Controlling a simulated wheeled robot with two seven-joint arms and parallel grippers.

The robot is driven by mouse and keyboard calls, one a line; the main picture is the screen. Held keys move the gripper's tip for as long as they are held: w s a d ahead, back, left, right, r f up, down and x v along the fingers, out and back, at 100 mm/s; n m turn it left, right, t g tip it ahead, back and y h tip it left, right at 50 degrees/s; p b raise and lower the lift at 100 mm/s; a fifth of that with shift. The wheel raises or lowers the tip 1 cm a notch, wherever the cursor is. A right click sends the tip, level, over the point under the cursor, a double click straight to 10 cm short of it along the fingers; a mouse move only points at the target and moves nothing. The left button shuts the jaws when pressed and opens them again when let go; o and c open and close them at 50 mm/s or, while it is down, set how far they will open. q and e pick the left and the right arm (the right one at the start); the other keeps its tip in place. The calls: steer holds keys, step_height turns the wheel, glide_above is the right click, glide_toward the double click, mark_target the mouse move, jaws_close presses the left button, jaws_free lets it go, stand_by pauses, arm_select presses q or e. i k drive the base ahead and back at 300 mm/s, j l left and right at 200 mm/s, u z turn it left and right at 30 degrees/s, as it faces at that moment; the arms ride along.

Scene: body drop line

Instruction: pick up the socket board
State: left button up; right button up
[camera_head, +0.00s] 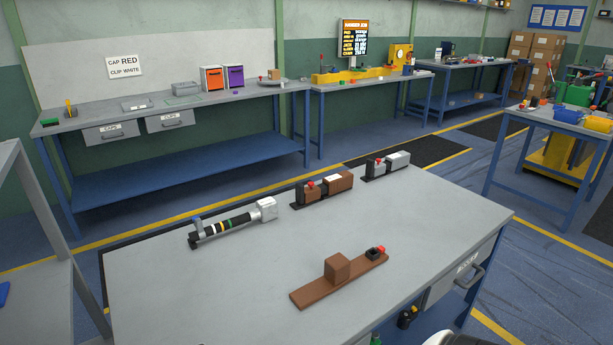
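A long brown board (318,290) lies flat on the near grey table (230,290), set at a slant. It looks like the socket board. A brown block (337,267) stands near its middle. A small black socket-like piece (372,254) with a red top sits at its right end. Nothing covers the board. Neither of my grippers can be made out in the view.
Behind the board, a dark rod with coloured bands and a silver block (235,222), a brown block unit (322,188) and a grey block unit (387,165) stand in a row. The table's left part is clear. A drawer (455,276) is at its right side.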

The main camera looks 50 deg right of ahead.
mark_target(339, 271)
steer(key=z, duration=1.85)
